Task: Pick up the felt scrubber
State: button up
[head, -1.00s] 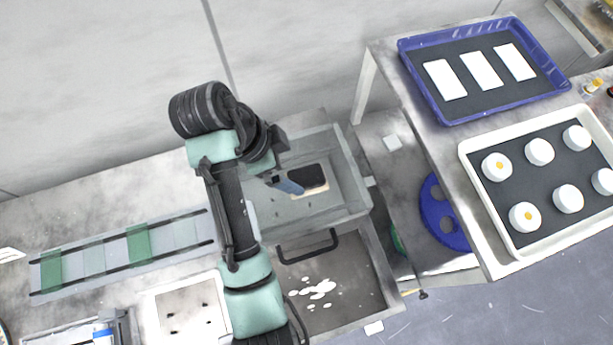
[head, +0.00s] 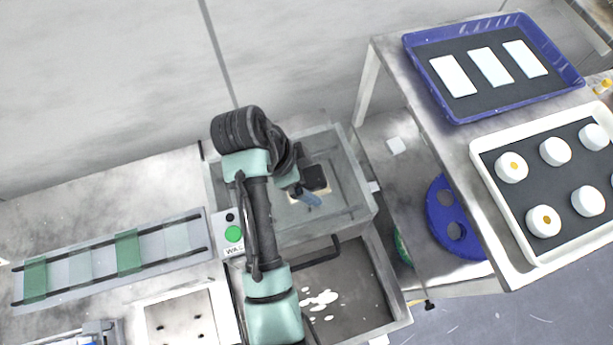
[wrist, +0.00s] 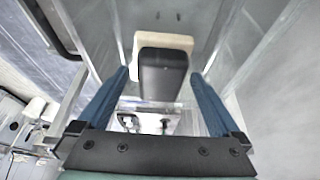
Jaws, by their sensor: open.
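The felt scrubber is a black block-shaped handle (wrist: 163,75) on a cream felt pad (wrist: 165,42). In the head view its black part (head: 314,177) shows inside a clear-walled tub (head: 350,208), partly hidden by my gripper. My gripper (wrist: 160,80) is open and empty, with one blue finger on each side of the scrubber in the wrist view. Neither finger visibly touches it, and I cannot tell how far the scrubber lies beyond the fingertips. In the head view a blue finger (head: 308,197) shows just in front of the scrubber.
A basin (head: 365,290) with white spots and a dark bar handle (head: 322,252) adjoins the tub. A green button (head: 233,233) stands left of my arm. At right are a blue tray (head: 455,108) with white plates and a white tray (head: 535,262) with round white pieces.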

aim_at(307, 178)
jog(key=c, duration=1.4)
notch_tip(307, 178, up, 10)
jog(key=p, duration=0.4)
jog(key=shift+p, duration=0.3)
jog(key=o, duration=0.8)
jog(key=c, duration=0.5)
jog(key=shift+f, duration=0.1)
